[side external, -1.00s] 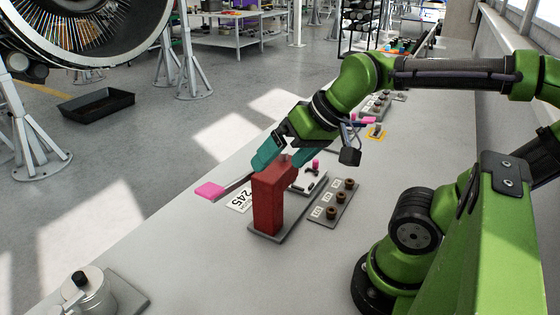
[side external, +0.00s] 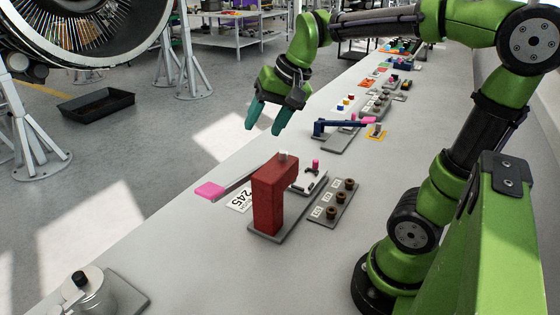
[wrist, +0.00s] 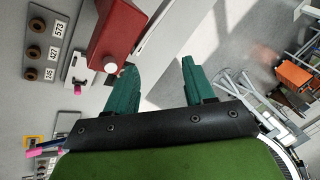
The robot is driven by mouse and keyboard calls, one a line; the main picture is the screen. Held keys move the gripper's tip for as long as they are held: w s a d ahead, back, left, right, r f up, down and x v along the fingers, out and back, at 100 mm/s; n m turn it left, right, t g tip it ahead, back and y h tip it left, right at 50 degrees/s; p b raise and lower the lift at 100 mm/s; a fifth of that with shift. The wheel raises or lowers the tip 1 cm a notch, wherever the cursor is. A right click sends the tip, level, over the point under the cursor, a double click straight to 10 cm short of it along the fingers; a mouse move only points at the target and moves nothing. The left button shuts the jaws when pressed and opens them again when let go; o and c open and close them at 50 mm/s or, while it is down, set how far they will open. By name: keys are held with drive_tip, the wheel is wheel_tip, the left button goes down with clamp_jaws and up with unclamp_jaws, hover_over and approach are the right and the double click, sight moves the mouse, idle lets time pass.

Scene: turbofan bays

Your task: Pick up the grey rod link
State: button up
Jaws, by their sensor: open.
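A grey bar with a pink end (side external: 233,186), which may be the grey rod link, sticks out to the left from behind the red block (side external: 268,200). Its far end is hidden by the block. The block stands upright on a grey base and has a small pale pin (side external: 283,155) on top; this pin also shows in the wrist view (wrist: 110,67). My gripper (side external: 263,130) is open and empty, above and apart from the block and bar. In the wrist view its teal fingers (wrist: 159,66) are spread, with nothing between them.
A small white fixture with a pink knob (side external: 312,177) and a grey plate with several brown knobs (side external: 334,203) lie right of the block. A blue lever with a pink end (side external: 340,123) is farther back. A metal canister (side external: 88,295) stands at front left. The bench's front middle is clear.

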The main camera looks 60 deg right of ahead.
drive_tip(key=w+d+f+m+g+h, duration=0.15)
drive_tip(key=w+d+f+m, duration=0.4)
drive_tip(key=d, duration=0.55)
drive_tip(key=w+d+f+m+g, duration=0.35)
drive_tip(key=w+d, duration=0.25)
drive_tip(key=d, duration=0.5)
wheel_tip(320, 180, down, 12)
drive_tip(key=shift+f, duration=0.1)
drive_tip(key=shift+w+f, duration=0.2)
drive_tip(key=shift+f, duration=2.7)
drive_tip(key=shift+c, duration=0.3)
clamp_jaws()
